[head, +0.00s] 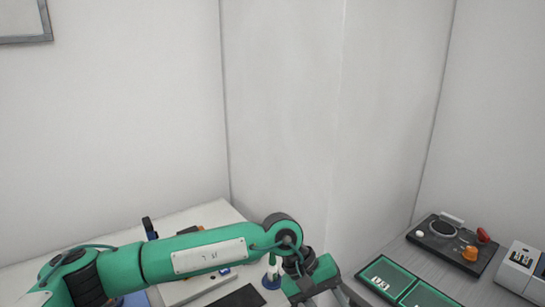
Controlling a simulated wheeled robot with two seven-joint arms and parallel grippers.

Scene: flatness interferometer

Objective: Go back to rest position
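My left arm comes in from the left as a green arm with black joints and stretches across the lower part of the head view. Its wrist bends down, and my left gripper (326,296) is at the bottom edge, partly cut off. Its fingertips are not clearly visible, so I cannot tell whether it is open or holds anything. My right arm and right gripper are out of view.
Behind my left arm is a light table (215,212) with partly hidden items. To the right, a grey bench holds a green-lined tray (411,283), a black control box (438,243) with red and orange knobs, and a white device (517,262). Walls stand close behind.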

